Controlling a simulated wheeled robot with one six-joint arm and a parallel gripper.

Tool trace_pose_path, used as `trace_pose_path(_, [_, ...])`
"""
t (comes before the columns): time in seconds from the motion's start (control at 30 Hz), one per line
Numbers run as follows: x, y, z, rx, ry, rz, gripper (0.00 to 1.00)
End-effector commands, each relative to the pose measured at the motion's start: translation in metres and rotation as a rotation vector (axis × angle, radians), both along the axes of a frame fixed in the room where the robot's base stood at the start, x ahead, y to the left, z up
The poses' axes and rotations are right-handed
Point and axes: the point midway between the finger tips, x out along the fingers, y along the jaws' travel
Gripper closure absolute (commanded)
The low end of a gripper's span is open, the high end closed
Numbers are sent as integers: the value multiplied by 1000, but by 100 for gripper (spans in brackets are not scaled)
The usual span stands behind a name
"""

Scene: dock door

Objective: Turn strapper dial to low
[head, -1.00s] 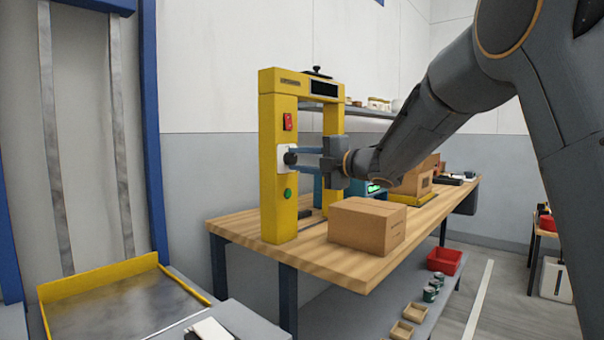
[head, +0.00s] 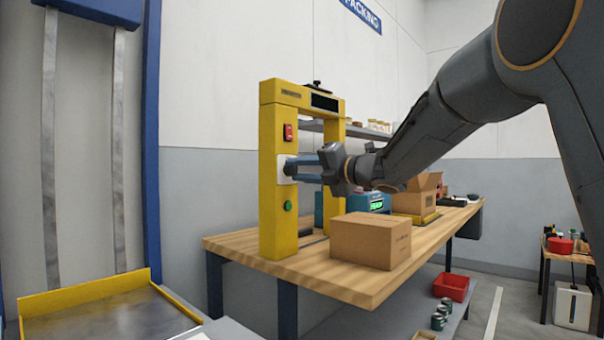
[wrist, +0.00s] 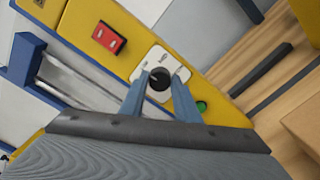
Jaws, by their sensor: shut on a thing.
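The yellow strapper frame (head: 271,225) stands on the wooden bench. Its black dial (wrist: 158,84) sits on a white plate (wrist: 179,70) between the red switch (wrist: 109,38) and the green button (wrist: 201,106). My gripper (head: 293,169) reaches the plate from the right. In the wrist view, the blue fingers of my gripper (wrist: 158,88) are shut on the dial, one on each side. The marks on the plate are too small to read, so the dial's setting cannot be told.
A closed cardboard box (head: 366,242) stands on the bench (head: 335,286) just right of the strapper, below my arm. An open box (head: 420,193) and a teal device (head: 377,203) with a green display are behind it. A yellow-edged platform (head: 90,294) is at lower left.

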Motion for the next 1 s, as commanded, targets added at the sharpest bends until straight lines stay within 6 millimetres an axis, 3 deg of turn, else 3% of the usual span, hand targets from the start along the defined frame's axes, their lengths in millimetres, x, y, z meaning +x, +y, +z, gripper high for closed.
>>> trace_pose_path(0.27, [-1,3,2,1,-5,6,94])
trace_pose_path(0.3, [-1,2,2,1,-5,6,65])
trace_pose_path(0.4, [-1,1,2,1,-3,3,53])
trace_pose_path(0.73, [-2,-6,1,1,0,-3,53])
trace_pose_path(1.0, [-26,-38,2,-1,-2,-5,53])
